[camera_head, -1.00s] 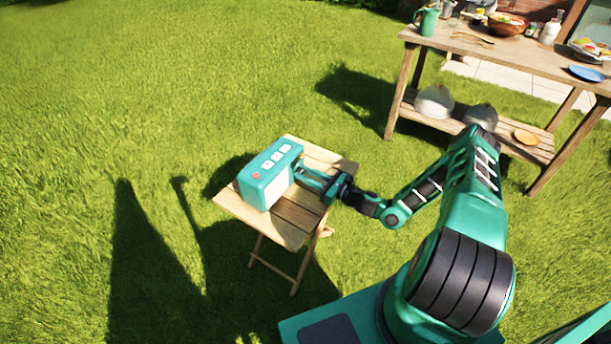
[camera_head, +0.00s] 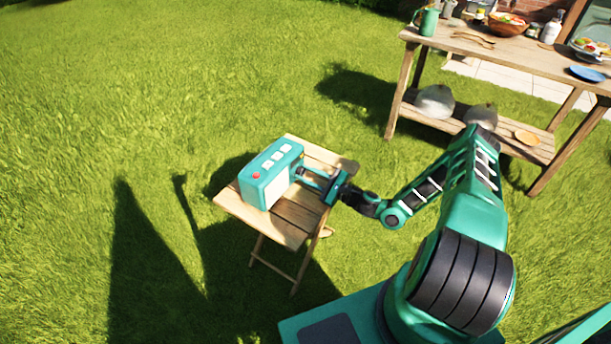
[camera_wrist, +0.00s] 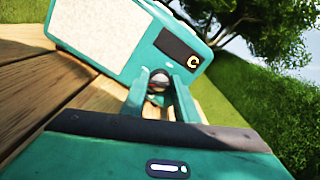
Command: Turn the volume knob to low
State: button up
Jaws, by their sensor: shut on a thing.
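A teal radio (camera_head: 268,175) with a pale front panel stands on a small folding wooden table (camera_head: 292,236). Several white buttons and one red button are on its top. My gripper (camera_head: 300,172) reaches in from the right at the radio's front. In the wrist view, the radio (camera_wrist: 150,42) looks tilted, with a dark display showing a yellow mark. My gripper's fingers (camera_wrist: 160,92) are shut on a small dark round knob (camera_wrist: 159,81) below that display. The fingers hide the knob's sides, and I cannot read its setting.
A larger wooden table (camera_head: 490,52) stands at the upper right with a green jug (camera_head: 427,21), a wooden bowl (camera_head: 506,25) and a blue plate (camera_head: 587,73) on it. Open grass surrounds the small table.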

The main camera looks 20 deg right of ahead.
jog(key=shift+f+n, duration=0.1)
jog(key=shift+n, duration=1)
jog(key=o, duration=1)
jog(key=shift+o, duration=0.2)
jog(key=v, duration=1.1)
jog(key=shift+w, duration=0.1)
